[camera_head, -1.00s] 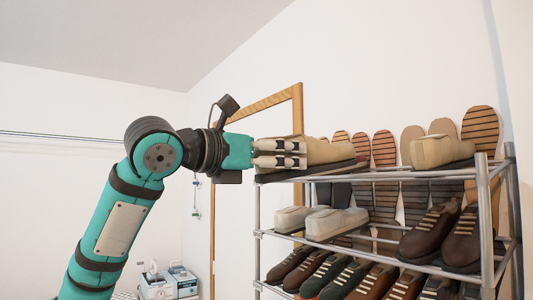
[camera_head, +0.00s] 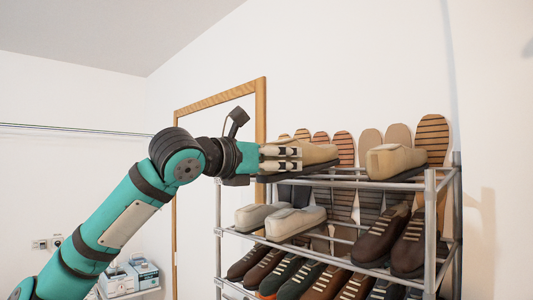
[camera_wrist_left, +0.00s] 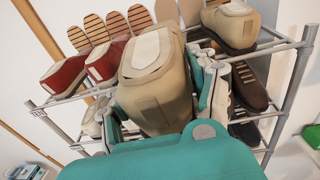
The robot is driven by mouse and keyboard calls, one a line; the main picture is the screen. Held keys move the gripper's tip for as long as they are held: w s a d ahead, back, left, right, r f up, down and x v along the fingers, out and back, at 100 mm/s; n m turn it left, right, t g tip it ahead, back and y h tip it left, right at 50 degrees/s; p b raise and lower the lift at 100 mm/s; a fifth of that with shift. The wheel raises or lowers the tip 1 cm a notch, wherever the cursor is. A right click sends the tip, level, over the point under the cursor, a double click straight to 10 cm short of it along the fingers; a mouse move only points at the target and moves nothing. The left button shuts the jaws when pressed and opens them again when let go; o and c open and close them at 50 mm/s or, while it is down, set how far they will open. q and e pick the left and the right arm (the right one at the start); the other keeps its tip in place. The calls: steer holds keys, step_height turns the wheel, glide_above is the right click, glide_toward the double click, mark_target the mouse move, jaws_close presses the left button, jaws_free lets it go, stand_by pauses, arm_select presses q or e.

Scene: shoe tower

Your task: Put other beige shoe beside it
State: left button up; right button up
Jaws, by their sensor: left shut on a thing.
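My left gripper (camera_head: 283,158) is shut on a beige shoe (camera_head: 317,153), held at the left part of the rack's top level. In the left wrist view the held shoe (camera_wrist_left: 155,85) sits between the two fingers, heel towards the camera. I cannot tell whether its sole touches the top shelf. The other beige shoe (camera_head: 395,160) rests on the top shelf at the right, with a gap between the two. It also shows in the wrist view (camera_wrist_left: 232,22). My right gripper is not in view.
The metal shoe rack (camera_head: 430,230) has white shoes (camera_head: 296,222) and brown shoes (camera_head: 382,236) on the level below, and more shoes lower. Red shoes (camera_wrist_left: 65,75) show left of the held shoe in the wrist view. Upright soles (camera_head: 432,140) stand behind the top shelf.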

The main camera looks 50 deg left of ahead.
arm_select(q)
steer(key=w+p, duration=0.1)
steer(key=w+r+p, duration=0.1)
steer(key=w, duration=0.1)
steer(key=shift+w+a, duration=0.2)
steer(key=shift+w, duration=0.1)
steer(key=shift+w+a+r+p, duration=0.1)
steer(key=shift+w+r+p, duration=0.1)
steer(key=shift+w+p, duration=0.95)
steer(key=w, duration=0.1)
steer(key=w+p, duration=0.1)
steer(key=shift+w+a+r, duration=0.1)
steer(key=shift+w+a, duration=0.05)
steer(key=shift+w, duration=0.15)
steer(key=shift+w+a+r+p, duration=0.15)
steer(key=shift+w+p, duration=0.45)
steer(key=shift+w, duration=0.65)
steer(key=w, duration=0.5)
steer(key=shift+a+r, duration=0.2)
steer(key=shift+a, duration=0.1)
steer(key=shift+w+f, duration=0.15)
steer(key=shift+f, duration=0.05)
steer(key=shift+w+f, duration=0.15)
steer(key=shift+f, duration=1.2)
